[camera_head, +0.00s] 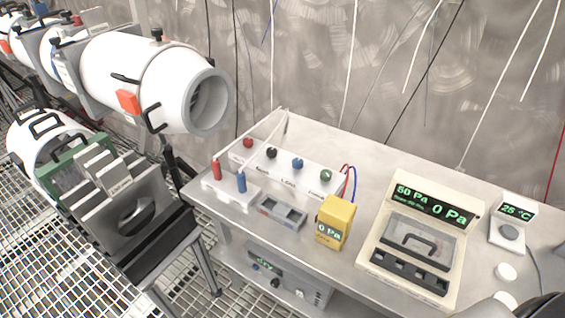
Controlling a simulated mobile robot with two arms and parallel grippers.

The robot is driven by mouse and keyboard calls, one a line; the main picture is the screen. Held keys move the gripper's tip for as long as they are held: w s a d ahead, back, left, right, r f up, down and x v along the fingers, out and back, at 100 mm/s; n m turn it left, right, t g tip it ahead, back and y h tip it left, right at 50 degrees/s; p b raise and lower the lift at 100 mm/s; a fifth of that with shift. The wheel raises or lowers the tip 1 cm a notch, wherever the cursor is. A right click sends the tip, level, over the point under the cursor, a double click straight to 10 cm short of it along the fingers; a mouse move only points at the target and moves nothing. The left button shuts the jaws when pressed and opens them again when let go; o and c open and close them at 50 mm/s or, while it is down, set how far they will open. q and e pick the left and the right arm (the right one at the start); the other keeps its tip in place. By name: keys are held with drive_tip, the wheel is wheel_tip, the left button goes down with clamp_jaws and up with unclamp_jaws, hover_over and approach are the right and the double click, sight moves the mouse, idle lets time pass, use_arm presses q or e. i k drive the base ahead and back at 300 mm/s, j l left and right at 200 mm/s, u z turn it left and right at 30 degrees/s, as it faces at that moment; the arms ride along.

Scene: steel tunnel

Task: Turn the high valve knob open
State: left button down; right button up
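A white valve panel stands at the back left of the bench. It carries a red knob (248,143), a black knob (271,152), a blue knob (297,164) and a green knob (326,175) in a row. The small labels below them are too blurred to read, so I cannot tell which one is the high valve knob. No gripper touches the panel. Neither gripper's fingers are in view; only dark rounded parts, perhaps of my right arm, show at the bottom right edge.
On the bench (383,158) are red (216,169) and blue (241,182) upright plugs, a grey tray (282,214), a yellow meter (335,222) reading 0 Pa, a cream pressure console (460,237) and a temperature display (509,222). A white vacuum tube (150,75) lies left. Cables hang behind.

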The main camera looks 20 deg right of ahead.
sight(248, 142)
drive_tip(key=i+j, duration=0.15)
drive_tip(key=j, duration=0.2)
drive_tip(key=i+j, duration=0.15)
drive_tip(key=j, duration=0.2)
drive_tip(key=i+j, duration=0.15)
drive_tip(key=j, duration=0.2)
drive_tip(key=i+j+z, duration=0.1)
drive_tip(key=j, duration=0.25)
